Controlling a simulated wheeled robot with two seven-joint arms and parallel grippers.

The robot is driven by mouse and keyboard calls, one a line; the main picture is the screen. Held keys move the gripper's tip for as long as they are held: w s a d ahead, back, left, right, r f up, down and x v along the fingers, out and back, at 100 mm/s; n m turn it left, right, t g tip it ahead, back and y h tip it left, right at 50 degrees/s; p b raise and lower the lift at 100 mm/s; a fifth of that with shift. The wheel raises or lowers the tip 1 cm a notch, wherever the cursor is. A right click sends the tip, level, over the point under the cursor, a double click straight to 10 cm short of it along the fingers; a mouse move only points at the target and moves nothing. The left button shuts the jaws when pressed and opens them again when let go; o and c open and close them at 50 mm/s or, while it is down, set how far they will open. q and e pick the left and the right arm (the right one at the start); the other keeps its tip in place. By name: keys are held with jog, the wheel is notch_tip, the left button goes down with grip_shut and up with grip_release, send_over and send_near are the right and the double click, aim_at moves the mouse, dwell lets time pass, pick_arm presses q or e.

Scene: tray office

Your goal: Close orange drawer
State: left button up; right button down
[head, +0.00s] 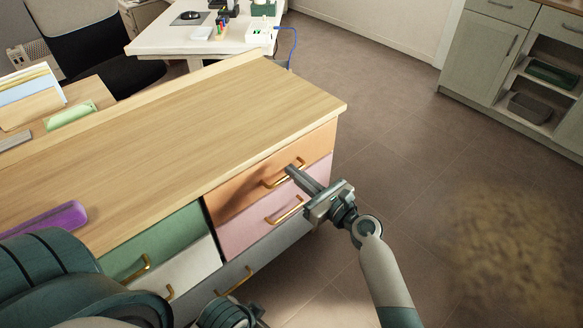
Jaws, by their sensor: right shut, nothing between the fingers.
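The orange drawer (239,194) is the top right drawer of a wooden-topped cabinet, with a gold bar handle (271,184). Its front looks nearly flush with the cabinet; I cannot tell whether a small gap is left. My right gripper (289,171) is shut and empty. Its fingertips are at the right part of the orange drawer's handle, and I cannot tell whether they touch it. The fingers cover a little of the orange and pink fronts. My left arm shows at the lower left, but its gripper fingers are not visible.
A pink drawer (243,232) lies below the orange one, with green (160,246) and white (187,272) drawers to the left. A purple object (55,220) lies on the cabinet top (200,125). Open floor (400,160) lies to the right.

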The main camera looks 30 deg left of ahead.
pick_arm(q)
jog(key=shift+s+a+f+g+y+p, duration=0.15)
jog(key=shift+s+a+g+p, duration=0.15)
jog(key=shift+a, duration=0.15)
jog(key=shift+s+a+g+y+p, duration=0.2)
jog(key=shift+s+a, duration=0.1)
jog(key=shift+a, duration=0.15)
pick_arm(e)
jog(key=v, duration=0.8)
jog(key=shift+d, duration=0.2)
pick_arm(q)
jog(key=shift+d, duration=0.1)
pick_arm(e)
jog(key=shift+s, duration=0.15)
